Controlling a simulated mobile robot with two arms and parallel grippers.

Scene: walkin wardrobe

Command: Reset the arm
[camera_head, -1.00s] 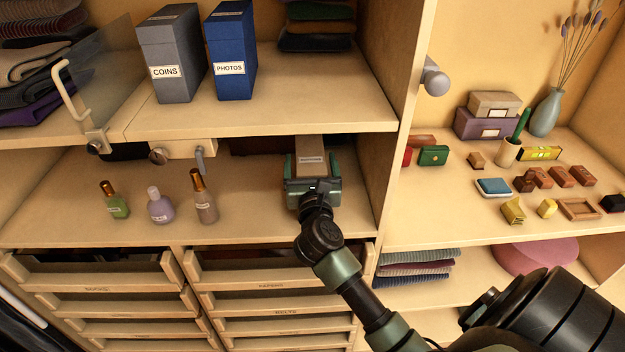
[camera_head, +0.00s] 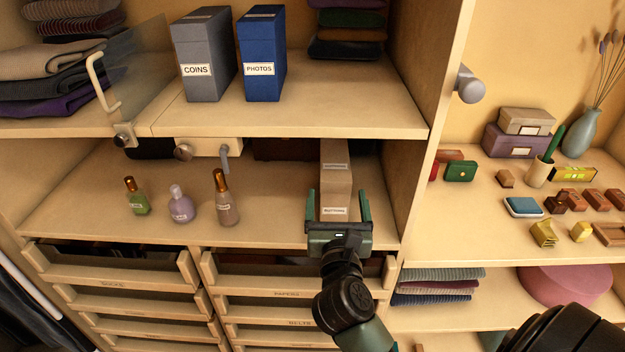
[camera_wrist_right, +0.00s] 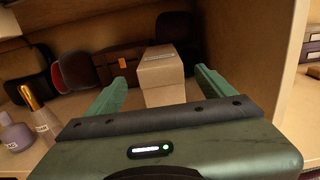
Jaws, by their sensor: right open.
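My right gripper (camera_head: 338,212) is open in front of the middle shelf compartment. Its two green fingers point into the compartment, one on each side of the near end of a tan labelled box (camera_head: 336,178). The box stands on the shelf, and a gap shows between it and each finger in the right wrist view, where the box (camera_wrist_right: 162,78) appears beyond the open fingers (camera_wrist_right: 158,88). My right arm comes up from the lower right. My left gripper is not in view.
Several small bottles (camera_head: 181,208) stand left of the box on the same shelf. A vertical panel (camera_head: 425,150) closes the compartment on the right. Drawers (camera_head: 120,268) lie below. A grey box (camera_head: 205,58) and a blue box (camera_head: 262,55) stand on the shelf above.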

